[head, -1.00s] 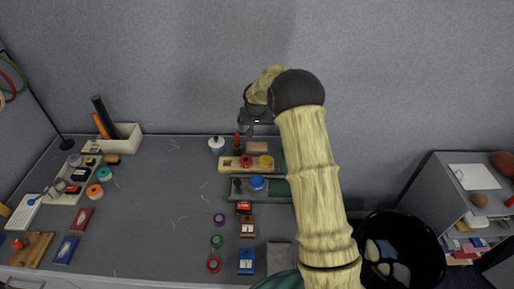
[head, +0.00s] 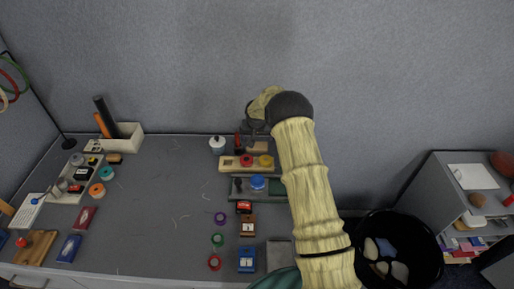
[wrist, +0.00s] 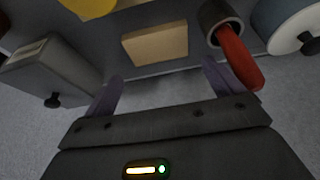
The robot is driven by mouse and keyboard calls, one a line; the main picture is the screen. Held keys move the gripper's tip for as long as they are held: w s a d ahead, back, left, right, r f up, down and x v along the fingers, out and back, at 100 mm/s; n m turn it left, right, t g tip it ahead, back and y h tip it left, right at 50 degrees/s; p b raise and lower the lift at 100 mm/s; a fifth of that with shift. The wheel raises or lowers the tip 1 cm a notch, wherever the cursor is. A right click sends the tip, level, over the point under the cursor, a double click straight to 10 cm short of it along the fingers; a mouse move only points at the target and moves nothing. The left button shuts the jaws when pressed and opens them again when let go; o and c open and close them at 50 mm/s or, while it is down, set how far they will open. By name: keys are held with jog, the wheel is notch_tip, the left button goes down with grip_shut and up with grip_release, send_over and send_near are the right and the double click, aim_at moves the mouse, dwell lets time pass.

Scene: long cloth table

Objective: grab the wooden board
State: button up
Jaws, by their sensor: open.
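The wooden board (head: 258,147) is a small tan block at the back of the table, near the wall. In the wrist view the wooden board (wrist: 155,45) lies ahead of the fingertips and roughly between them. My gripper (head: 254,133) hangs just above and behind it in the head view. In the wrist view my gripper (wrist: 160,80) has its two purple-grey fingers spread, with nothing between them. A gap shows between the fingertips and the board. The head view hides part of the gripper behind my arm.
A red-handled tool in a dark cup (wrist: 221,24) stands close right of the board in the wrist view. A grey box with a black knob (wrist: 45,70) is at left. A white jar (head: 217,145) and a wooden tray (head: 228,163) are nearby. The table's centre-left is largely clear.

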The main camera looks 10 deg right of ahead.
aim_at(257, 143)
jog(key=shift+p+x, duration=0.45)
jog(key=shift+x, duration=2.25)
jog(key=c, duration=0.8)
jog(key=shift+o, duration=0.2)
notch_tip(257, 143, up, 18)
jog(key=b, duration=0.2)
jog(key=shift+b, duration=0.4)
